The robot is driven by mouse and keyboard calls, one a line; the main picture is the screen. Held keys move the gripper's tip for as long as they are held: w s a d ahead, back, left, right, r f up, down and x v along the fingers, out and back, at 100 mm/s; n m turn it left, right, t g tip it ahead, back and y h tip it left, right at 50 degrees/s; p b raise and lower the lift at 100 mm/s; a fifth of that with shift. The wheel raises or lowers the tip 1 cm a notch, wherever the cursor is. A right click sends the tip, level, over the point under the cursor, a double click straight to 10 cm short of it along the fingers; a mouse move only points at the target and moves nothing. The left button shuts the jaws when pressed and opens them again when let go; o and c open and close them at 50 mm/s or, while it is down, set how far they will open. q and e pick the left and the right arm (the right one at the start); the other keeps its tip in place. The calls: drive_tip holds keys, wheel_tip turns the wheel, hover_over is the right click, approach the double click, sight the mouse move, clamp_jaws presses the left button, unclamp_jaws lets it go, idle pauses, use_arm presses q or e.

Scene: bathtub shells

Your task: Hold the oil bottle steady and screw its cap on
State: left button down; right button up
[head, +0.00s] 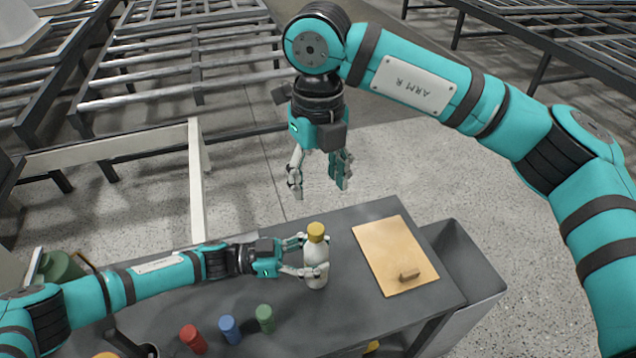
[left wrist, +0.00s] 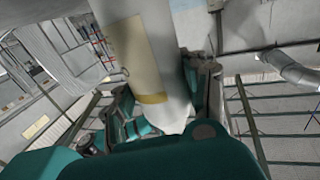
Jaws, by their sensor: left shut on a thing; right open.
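The oil bottle (head: 315,258) is white and stands upright on the dark grey table (head: 345,312). A yellow cap (head: 317,231) sits on top of its neck; I cannot tell how tight it is. My left gripper (head: 314,256) is shut around the bottle's body, coming from the left. In the left wrist view the bottle (left wrist: 140,55) rises between the fingers, with a cream label on its side. My right gripper (head: 319,188) is open and empty, pointing down above and behind the bottle, apart from the cap.
A tan board (head: 390,250) with a small wooden block (head: 409,275) lies right of the bottle. Red (head: 192,338), blue (head: 229,328) and green (head: 264,317) cylinders stand at the front. A grey bin (head: 470,262) is at the table's right. Space above the cap is clear.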

use_arm(q)
drive_tip(key=c, duration=0.5)
unclamp_jaws()
drive_tip(key=shift+c, duration=0.2)
drive_tip(key=a, duration=1.2)
drive_tip(key=shift+s, duration=0.3)
drive_tip(key=shift+r, duration=0.1)
